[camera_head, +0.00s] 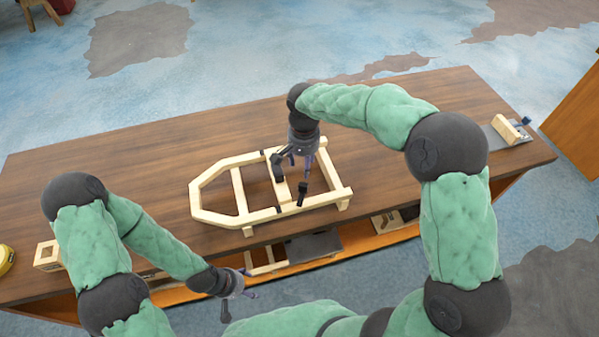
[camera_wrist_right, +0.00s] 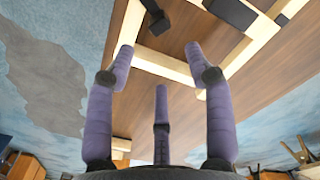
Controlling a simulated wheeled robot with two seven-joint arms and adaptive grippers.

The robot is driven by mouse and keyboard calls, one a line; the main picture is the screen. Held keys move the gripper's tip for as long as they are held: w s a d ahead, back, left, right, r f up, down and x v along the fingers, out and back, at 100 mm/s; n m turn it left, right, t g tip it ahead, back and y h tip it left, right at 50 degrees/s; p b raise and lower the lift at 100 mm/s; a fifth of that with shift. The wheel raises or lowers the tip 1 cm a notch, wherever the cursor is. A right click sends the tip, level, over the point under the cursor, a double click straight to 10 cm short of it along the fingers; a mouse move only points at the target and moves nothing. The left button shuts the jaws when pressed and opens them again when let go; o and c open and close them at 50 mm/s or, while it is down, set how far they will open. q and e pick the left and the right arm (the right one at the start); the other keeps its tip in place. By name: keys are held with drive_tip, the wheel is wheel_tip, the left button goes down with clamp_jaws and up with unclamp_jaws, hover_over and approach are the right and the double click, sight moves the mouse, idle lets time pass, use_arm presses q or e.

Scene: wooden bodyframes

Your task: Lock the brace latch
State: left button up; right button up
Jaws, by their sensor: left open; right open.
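A pale wooden bodyframe (camera_head: 240,190) with a pointed left end lies on the brown table. Black fittings sit on it near its right half: one black part (camera_head: 277,167) at the cross bar and another black part (camera_head: 302,193) near the front rail. I cannot tell which is the brace latch or whether it is locked. My right gripper (camera_head: 301,166) is open above the frame's right half. In the right wrist view its purple fingers (camera_wrist_right: 160,70) are spread and empty, with black parts (camera_wrist_right: 232,12) beyond them. My left gripper (camera_head: 243,294) is open and empty in front of the table.
The wooden table (camera_head: 120,160) is mostly clear left of the frame. A shelf below its front edge holds wooden pieces and a dark panel (camera_head: 313,246). A wooden block on a grey plate (camera_head: 507,130) is at the right end; a yellow object (camera_head: 6,258) is at far left.

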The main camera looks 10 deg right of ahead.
sight(303, 184)
wheel_tip(303, 184, down, 10)
drive_tip(key=shift+b, duration=0.75)
clamp_jaws()
